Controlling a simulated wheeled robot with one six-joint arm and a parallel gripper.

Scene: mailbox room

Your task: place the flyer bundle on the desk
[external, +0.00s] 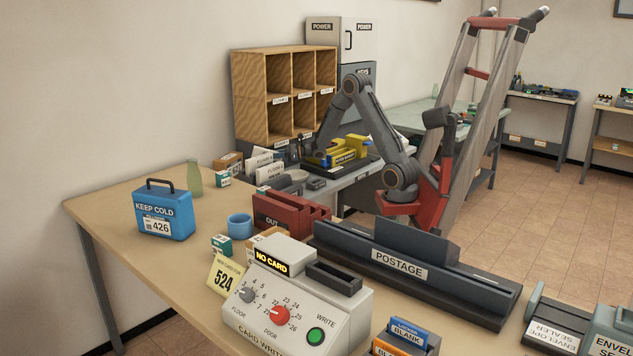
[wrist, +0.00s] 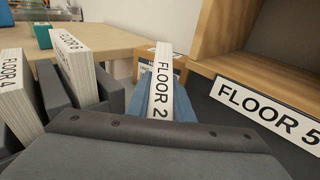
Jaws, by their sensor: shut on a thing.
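A white paper bundle labelled FLOOR 2 (wrist: 161,85) stands upright between the two blue fingers of my gripper (wrist: 164,98) in the wrist view. My gripper is shut on it. Its lower end is hidden by my grey palm. No bundle in view is readable as flyers. In the external view my arm bends down over the grey desk (external: 352,178) in front of the wooden pigeonholes, and my gripper (external: 306,154) is small and partly hidden there.
Other bundles, FLOOR 4 (wrist: 18,88) and another (wrist: 78,65), stand in dark slots at left. The pigeonhole unit (external: 249,100), labelled FLOOR 5, is close at right in the wrist view. A yellow device (external: 349,147) and the red OUT tray (external: 279,212) are nearby.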

